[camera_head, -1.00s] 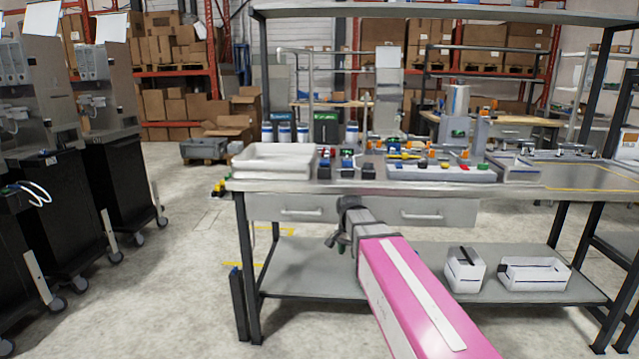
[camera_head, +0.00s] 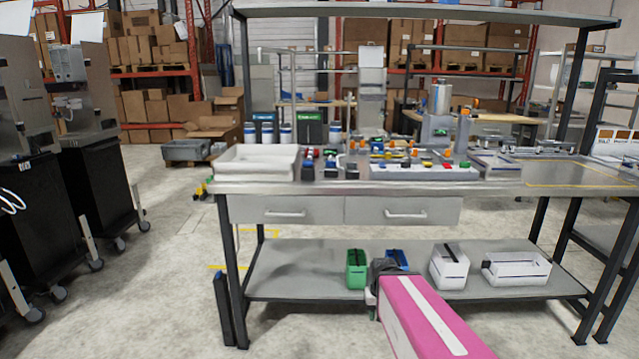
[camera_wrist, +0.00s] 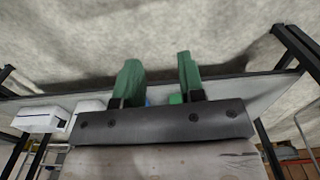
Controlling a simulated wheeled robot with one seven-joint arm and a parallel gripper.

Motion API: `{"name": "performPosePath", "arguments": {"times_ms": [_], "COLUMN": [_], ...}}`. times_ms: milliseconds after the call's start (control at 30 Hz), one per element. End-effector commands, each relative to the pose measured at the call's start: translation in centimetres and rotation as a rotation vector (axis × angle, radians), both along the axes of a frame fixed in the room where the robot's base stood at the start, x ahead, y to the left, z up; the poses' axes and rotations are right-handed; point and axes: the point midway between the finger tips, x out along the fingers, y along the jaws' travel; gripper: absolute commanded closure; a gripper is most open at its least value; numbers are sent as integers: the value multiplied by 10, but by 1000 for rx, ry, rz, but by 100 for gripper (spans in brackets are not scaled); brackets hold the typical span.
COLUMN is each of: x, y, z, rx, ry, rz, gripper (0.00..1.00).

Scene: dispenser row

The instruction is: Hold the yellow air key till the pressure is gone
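A pale strip (camera_head: 412,173) with small coloured keys lies on the workbench top, right of the middle. A small yellow patch (camera_head: 428,166) shows among the keys, too small to tell whether it is the air key. No pressure reading can be made out. My gripper (camera_head: 378,283) is low, in front of the lower shelf and well below the bench top. In the wrist view its two green fingers (camera_wrist: 157,78) stand apart with nothing held between them. The keys are not seen in the wrist view.
A white tray (camera_head: 256,164) stands on the bench's left end. Two drawers (camera_head: 286,211) hang below the top. The lower shelf (camera_head: 300,285) holds a green bin (camera_head: 356,270), a partly hidden blue bin (camera_head: 398,258) and white bins (camera_head: 450,268).

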Motion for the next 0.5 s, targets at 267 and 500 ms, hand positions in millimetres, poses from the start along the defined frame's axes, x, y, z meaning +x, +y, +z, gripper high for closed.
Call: {"name": "performPosePath", "arguments": {"times_ms": [267, 500], "x": [0, 0], "y": [0, 0], "z": [0, 0], "rx": [0, 0], "ry": [1, 1], "rz": [-1, -1], "gripper": [100, 100]}}
